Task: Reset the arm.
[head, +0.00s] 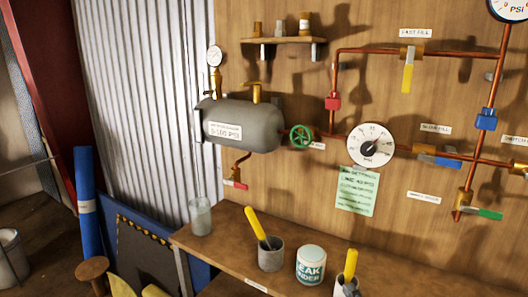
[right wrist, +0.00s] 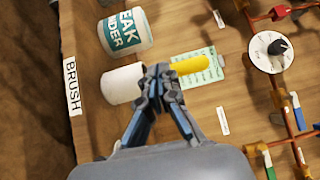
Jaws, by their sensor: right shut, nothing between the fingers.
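My right gripper (right wrist: 160,78) is shut and empty in the right wrist view. Its fingertips overlap the pale cup (right wrist: 122,83) and the yellow handle (right wrist: 189,66) standing in that cup. I cannot tell whether they touch. In the head view, a dark tip of the right gripper (head: 351,289) shows at the bottom edge, in front of the right-hand cup with its yellow handle (head: 351,263). The rest of the right arm is out of the head view. My left gripper is not in view.
The wooden shelf (head: 215,249) also holds a leak finder pot (head: 310,264), a cup (head: 270,254) with another yellow handle and a clear glass (head: 200,216).

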